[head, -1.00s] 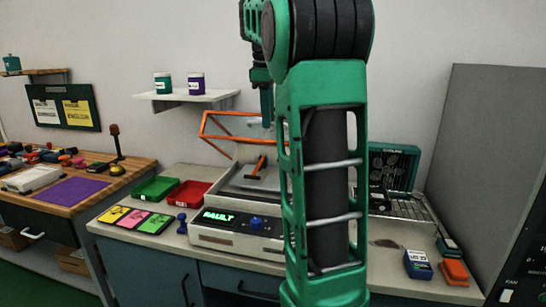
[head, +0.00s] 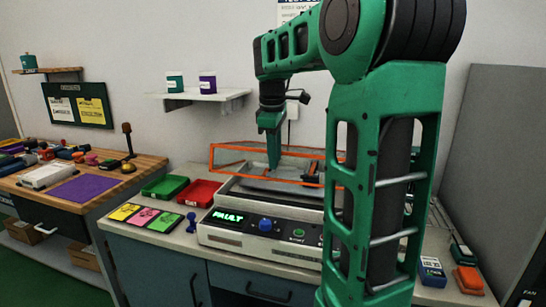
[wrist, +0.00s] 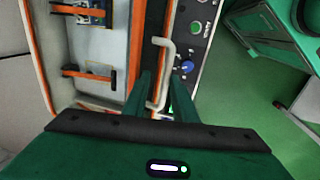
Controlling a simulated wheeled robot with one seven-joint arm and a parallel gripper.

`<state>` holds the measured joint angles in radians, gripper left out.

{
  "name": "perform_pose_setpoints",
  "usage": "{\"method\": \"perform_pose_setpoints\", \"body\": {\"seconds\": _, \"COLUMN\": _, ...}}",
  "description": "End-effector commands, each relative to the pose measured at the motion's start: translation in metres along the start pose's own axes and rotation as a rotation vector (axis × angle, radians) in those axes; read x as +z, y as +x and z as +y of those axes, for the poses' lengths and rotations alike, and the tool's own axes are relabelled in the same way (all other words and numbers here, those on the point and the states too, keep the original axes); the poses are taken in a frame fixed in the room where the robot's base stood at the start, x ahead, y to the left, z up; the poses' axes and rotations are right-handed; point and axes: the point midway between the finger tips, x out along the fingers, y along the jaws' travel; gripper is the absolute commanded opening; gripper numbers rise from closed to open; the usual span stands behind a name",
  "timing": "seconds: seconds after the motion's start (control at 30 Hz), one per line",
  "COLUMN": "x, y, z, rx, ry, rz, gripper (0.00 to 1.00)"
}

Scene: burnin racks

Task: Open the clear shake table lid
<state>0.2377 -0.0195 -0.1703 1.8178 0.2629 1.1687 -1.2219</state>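The clear lid with its orange frame (head: 268,147) is at the shake table (head: 250,237), whose display reads FAULT. In the head view, the frame stands above the rear of the table, and its exact tilt is hard to judge. In the wrist view, orange frame edges (wrist: 38,62) border the tray area, and a pale bar handle (wrist: 167,47) lies beside the front panel. My gripper (wrist: 162,80) points down with its two fingers apart, one on each side of the handle. A gap shows between the fingers. My gripper also shows in the head view (head: 273,160).
A green tray (head: 165,187) and a red tray (head: 199,193) sit left of the table, with coloured cards (head: 146,216) in front. A blue box (head: 432,272) and an orange box (head: 468,279) are at the right. A shelf (head: 203,96) hangs above.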

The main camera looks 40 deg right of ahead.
Motion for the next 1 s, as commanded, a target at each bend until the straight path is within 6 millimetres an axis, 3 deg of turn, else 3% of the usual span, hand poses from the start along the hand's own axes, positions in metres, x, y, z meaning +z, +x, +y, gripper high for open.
{"method": "perform_pose_setpoints", "body": {"seconds": 0.13, "x": 0.0, "y": -0.001, "z": 0.003, "rx": 0.009, "ry": 0.003, "rz": 0.003, "gripper": 0.28}}
{"method": "perform_pose_setpoints", "body": {"seconds": 0.17, "x": 0.013, "y": -0.01, "z": -0.002, "rx": 0.014, "ry": 0.004, "rz": 0.013, "gripper": 0.28}}
{"method": "perform_pose_setpoints", "body": {"seconds": 0.2, "x": 0.013, "y": -0.011, "z": -0.002, "rx": 0.014, "ry": 0.004, "rz": 0.014, "gripper": 0.28}}
{"method": "perform_pose_setpoints", "body": {"seconds": 1.0, "x": 0.011, "y": -0.052, "z": 0.006, "rx": 0.009, "ry": 0.001, "rz": 0.011, "gripper": 0.28}}
